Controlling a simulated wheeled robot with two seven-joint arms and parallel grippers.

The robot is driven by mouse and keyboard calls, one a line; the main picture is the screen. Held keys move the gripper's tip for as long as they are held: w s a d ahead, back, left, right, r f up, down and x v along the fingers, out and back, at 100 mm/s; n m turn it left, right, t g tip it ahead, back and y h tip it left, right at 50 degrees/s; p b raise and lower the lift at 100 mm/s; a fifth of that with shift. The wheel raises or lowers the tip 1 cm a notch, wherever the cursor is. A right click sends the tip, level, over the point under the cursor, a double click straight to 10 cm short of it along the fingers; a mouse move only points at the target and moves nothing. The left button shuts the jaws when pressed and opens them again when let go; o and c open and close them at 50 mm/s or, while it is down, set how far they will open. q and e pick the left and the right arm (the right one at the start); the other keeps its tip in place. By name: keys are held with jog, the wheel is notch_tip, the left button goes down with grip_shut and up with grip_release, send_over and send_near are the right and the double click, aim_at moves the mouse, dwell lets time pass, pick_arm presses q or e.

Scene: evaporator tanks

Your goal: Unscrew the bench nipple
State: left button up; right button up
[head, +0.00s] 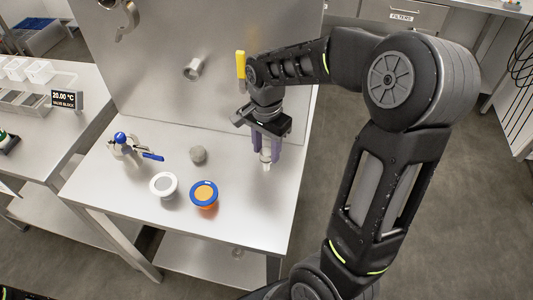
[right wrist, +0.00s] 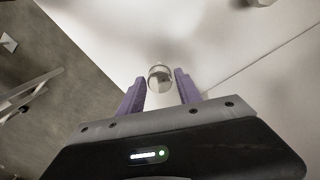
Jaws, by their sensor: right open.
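The bench nipple (head: 266,157) is a short, upright metal piece standing on the right part of the steel bench. In the right wrist view the nipple (right wrist: 160,76) shows as a round metal end between the fingertips. My right gripper (head: 265,146) points down over it, its purple fingers on either side. In the wrist view the right gripper (right wrist: 159,84) is open, with gaps visible beside the nipple. My left gripper is not in view.
A back panel (head: 150,70) with a pipe stub (head: 193,69) rises behind. The front right of the bench is clear.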

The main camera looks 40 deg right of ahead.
jog(key=m, duration=0.5)
jog(key=m, duration=0.5)
jog(key=shift+c, duration=0.5)
grip_shut()
dwell(0.4)
jog(key=n, duration=0.5)
